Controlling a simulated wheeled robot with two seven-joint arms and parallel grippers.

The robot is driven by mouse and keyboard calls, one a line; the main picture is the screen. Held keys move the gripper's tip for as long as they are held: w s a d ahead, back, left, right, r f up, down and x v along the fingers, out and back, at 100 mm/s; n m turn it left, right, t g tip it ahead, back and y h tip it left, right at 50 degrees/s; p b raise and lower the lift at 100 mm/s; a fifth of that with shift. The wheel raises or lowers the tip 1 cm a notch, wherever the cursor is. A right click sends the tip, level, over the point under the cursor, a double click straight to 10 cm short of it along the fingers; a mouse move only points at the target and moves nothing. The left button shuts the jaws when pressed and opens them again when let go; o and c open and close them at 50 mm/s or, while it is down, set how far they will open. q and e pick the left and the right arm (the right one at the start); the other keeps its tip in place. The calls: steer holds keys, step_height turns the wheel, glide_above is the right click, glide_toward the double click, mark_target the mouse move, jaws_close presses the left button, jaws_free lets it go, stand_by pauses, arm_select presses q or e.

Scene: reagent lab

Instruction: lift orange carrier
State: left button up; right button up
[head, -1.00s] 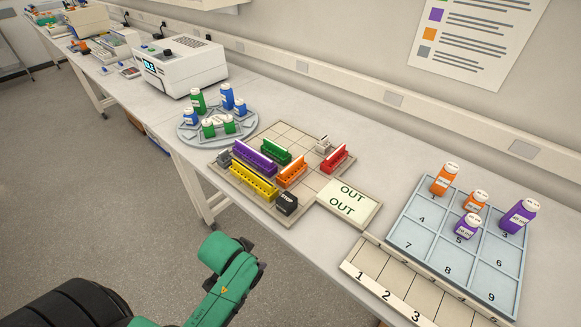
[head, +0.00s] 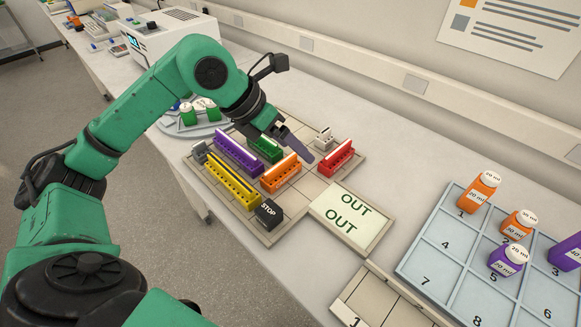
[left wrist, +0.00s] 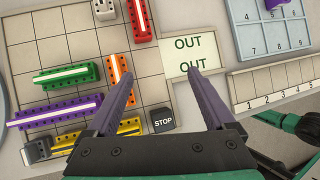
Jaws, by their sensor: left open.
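The orange carrier (head: 281,173) is a long, low, slotted block with a pale strip along its top. It stands on the tan gridded board (head: 233,217) between the yellow and red carriers. It also shows in the left wrist view (left wrist: 120,74), partly covered at its near end by my left finger. My left gripper (head: 303,150) is open and empty, above the board just behind and right of the orange carrier. In the left wrist view the gripper (left wrist: 163,74) has its fingers spread, the left one beside the carrier and the right one over the OUT plate. My right gripper is not recognisable.
Purple (head: 238,152), yellow (head: 232,185), green (head: 266,148) and red (head: 338,158) carriers stand close by. A black STOP block (head: 268,214) and the OUT plate (head: 350,215) lie in front and right. A blue numbered tray (head: 430,262) with bottles is farther right.

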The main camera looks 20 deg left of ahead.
mark_target(278, 165)
arm_select(q)
steer(key=a+n+y, duration=0.1)
steer(key=a+y, duration=0.2)
steer(key=a, duration=0.4)
steer(key=shift+g, duration=0.3)
steer(key=p+x, duration=0.1)
steer(key=x, duration=0.3)
steer(key=p+x, duration=0.1)
steer(key=x, duration=0.4)
steer(key=shift+s+a+f, duration=0.15)
steer(key=shift+a, duration=0.1)
steer(key=x, duration=0.1)
steer(key=p+x, duration=0.1)
steer(key=x, duration=0.1)
steer(key=p+x, duration=0.1)
steer(key=x, duration=0.1)
steer(key=shift+s+d+f, duration=0.1)
steer(key=shift+s+d, duration=0.1)
steer(key=shift+d, duration=0.1)
steer(key=shift+w+f, duration=0.1)
steer(key=shift+f, duration=0.15)
arm_select(e)
step_height(278, 165, up, 4)
steer(key=shift+w+d+f, duration=0.1)
steer(key=shift+w, duration=0.05)
arm_select(q)
steer(key=shift+f, duration=0.15)
arm_select(e)
steer(key=shift+f, duration=0.3)
